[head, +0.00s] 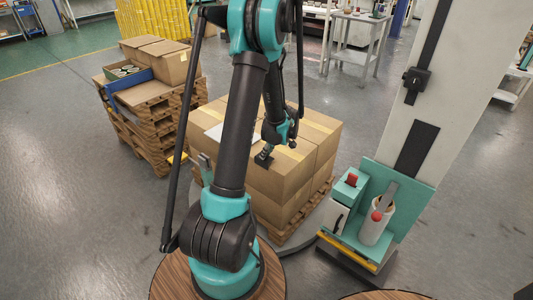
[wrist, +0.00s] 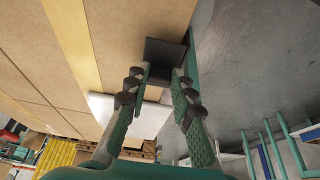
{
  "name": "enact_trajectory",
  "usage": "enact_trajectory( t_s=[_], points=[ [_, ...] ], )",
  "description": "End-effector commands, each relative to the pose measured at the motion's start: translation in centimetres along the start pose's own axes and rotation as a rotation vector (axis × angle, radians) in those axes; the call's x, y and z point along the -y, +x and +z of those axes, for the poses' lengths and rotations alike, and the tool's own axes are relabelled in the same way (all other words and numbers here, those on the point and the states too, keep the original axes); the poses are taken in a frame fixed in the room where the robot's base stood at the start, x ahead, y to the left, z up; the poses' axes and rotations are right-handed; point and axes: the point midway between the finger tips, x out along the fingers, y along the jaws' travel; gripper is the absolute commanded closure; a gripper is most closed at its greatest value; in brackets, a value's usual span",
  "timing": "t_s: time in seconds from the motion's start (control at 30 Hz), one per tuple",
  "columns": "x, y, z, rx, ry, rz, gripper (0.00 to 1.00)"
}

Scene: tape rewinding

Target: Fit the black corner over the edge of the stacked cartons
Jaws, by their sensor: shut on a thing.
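The stacked cartons (head: 315,135) stand on a wooden pallet, with pale tape along their tops. My gripper (head: 271,146) is over the near part of the top layer, pointing down. In the wrist view my gripper (wrist: 164,74) has its two fingers closed around the black corner (wrist: 166,50), a dark angled piece. The corner shows small and dark in the head view (head: 264,158), near the upper front edge of the cartons. In the wrist view it overlaps the carton edge beside the floor. I cannot tell whether it touches the cardboard. My arm hides part of the stack.
A white sheet (head: 217,133) lies on the cartons. A second pallet stack with cartons (head: 165,62) and a blue tray stands at the left. A pale column with a teal carriage and film roll (head: 376,222) stands at the right. Floor lies between.

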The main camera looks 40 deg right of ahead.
Motion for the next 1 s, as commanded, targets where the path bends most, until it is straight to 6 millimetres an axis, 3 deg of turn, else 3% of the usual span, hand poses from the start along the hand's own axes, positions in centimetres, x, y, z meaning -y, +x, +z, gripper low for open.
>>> enact_trajectory(
  t_s=[0.67,0.7,0.9,1.0],
  points=[
    [0.0,1.1,0.5,0.000,0.000,0.000,0.96],
    [0.0,1.1,0.5,0.000,0.000,0.000,0.76],
    [0.0,1.1,0.5,0.000,0.000,0.000,0.53],
    [0.0,1.1,0.5,0.000,0.000,0.000,0.53]
  ],
)
